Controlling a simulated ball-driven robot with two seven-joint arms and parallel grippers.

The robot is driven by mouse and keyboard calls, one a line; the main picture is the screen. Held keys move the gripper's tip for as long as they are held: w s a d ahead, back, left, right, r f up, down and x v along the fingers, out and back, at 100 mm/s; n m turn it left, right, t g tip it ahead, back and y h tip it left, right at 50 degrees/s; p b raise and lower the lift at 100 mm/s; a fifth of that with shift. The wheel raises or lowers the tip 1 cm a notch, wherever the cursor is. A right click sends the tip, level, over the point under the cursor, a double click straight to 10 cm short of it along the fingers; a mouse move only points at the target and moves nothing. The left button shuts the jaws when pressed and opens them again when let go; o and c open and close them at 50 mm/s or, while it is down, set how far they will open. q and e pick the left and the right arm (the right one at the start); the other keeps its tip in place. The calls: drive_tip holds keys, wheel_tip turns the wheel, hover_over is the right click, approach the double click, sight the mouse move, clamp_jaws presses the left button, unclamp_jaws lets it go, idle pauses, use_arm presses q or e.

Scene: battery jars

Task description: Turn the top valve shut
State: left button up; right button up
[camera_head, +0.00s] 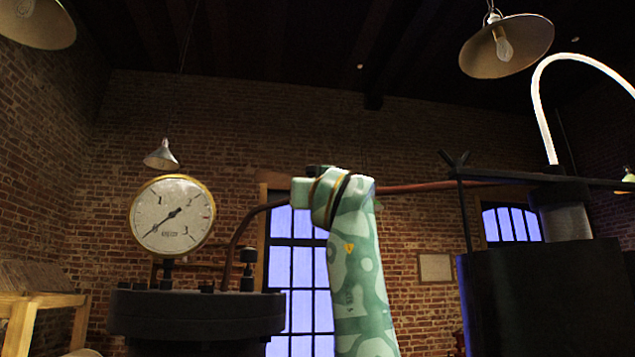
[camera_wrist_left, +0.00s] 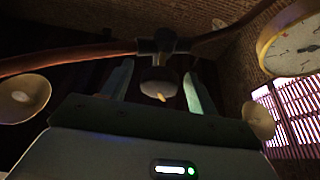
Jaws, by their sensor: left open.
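A copper pipe (camera_head: 415,187) runs from the left vessel to the right one, partly hidden behind my left arm. In the left wrist view, a dark valve body (camera_wrist_left: 165,42) sits on this pipe (camera_wrist_left: 75,57). Below it shows a rounded grey part with a pale tip (camera_wrist_left: 158,88); I cannot tell whether it is the valve's handle or a lamp behind. My left gripper (camera_wrist_left: 158,74) is open, with one pale green finger on each side of that grey part. Whether they touch anything is unclear. In the head view my left wrist hides the gripper and most of the valve.
A round pressure gauge (camera_head: 172,215) stands on the dark left vessel (camera_head: 195,315). A large dark vessel (camera_head: 545,295) stands at the right with a white curved tube (camera_head: 541,100) above it. A hanging lamp (camera_head: 506,46) is at the top right. Brick walls and windows lie behind.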

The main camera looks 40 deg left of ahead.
use_arm(q)
drive_tip(key=shift+w+a, duration=0.1)
drive_tip(key=shift+a, duration=0.05)
drive_tip(key=c, duration=1)
drive_tip(key=shift+m, duration=0.4)
drive_tip(key=m+t+h, duration=0.1)
drive_tip(key=m, duration=0.2)
drive_tip(key=shift+t+h+b, duration=0.3)
drive_tip(key=shift+h+b, duration=0.1)
drive_tip(key=shift+m+t+h, duration=0.5)
drive_tip(key=shift+m+h, duration=0.3)
drive_tip(key=shift+m, duration=1.5)
